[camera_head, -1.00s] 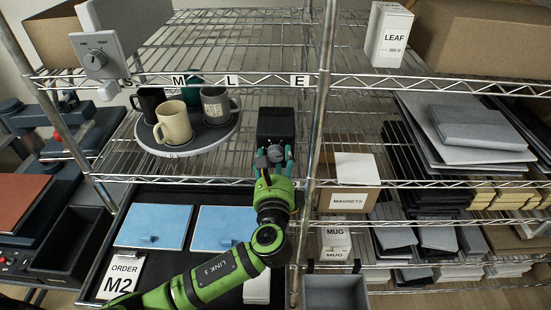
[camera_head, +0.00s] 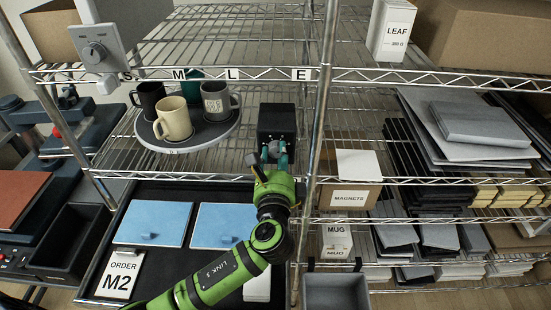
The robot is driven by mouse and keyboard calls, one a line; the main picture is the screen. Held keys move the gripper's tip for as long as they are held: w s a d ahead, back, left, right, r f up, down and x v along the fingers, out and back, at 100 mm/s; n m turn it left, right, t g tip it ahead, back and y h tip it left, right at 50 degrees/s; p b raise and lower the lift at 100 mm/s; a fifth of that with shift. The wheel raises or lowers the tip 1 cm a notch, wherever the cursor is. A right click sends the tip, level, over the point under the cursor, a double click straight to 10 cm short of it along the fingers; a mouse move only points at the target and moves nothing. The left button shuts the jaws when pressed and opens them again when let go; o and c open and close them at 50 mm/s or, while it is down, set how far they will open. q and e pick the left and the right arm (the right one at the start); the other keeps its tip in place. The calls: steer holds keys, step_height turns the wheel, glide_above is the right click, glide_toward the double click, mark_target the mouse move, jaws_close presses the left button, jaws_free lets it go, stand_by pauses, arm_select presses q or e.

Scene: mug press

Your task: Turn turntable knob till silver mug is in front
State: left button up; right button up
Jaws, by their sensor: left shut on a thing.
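A round dark turntable (camera_head: 200,142) sits on the middle shelf at left. A cream mug (camera_head: 174,122) stands at its front. A dark grey mug (camera_head: 151,97) is at its left, a green mug (camera_head: 192,86) at the back, mostly hidden, and a grey, silver-looking mug (camera_head: 217,100) with a printed patch at its right. A black box (camera_head: 276,118) stands right of the turntable. My left gripper (camera_head: 274,154) is at the box's front face, shut on what appears to be the knob, which its fingers largely hide. My right gripper is not in view.
A metal shelf post (camera_head: 322,110) rises just right of the gripper. A grey dial panel (camera_head: 97,50) hangs at upper left. Blue panels (camera_head: 153,220) and an order card (camera_head: 122,275) reading M2 lie below. A MAGNETS box (camera_head: 346,195) stands at right.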

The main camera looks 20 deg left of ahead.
arm_select(q)
steer(key=n+b, duration=0.2)
steer(key=n, duration=0.2)
steer(key=shift+d+f, duration=0.1)
steer(key=shift+f, duration=0.05)
steer(key=shift+n+b, duration=0.5)
steer(key=shift+n, duration=1.1)
steer(key=shift+r, duration=0.2)
steer(key=o, duration=1.1)
steer(key=shift+w, duration=0.1)
steer(key=shift+o, duration=0.2)
steer(key=shift+s+d+f, duration=0.1)
steer(key=shift+s+d, duration=0.05)
steer(key=shift+s, duration=0.35)
steer(key=v, duration=1.1)
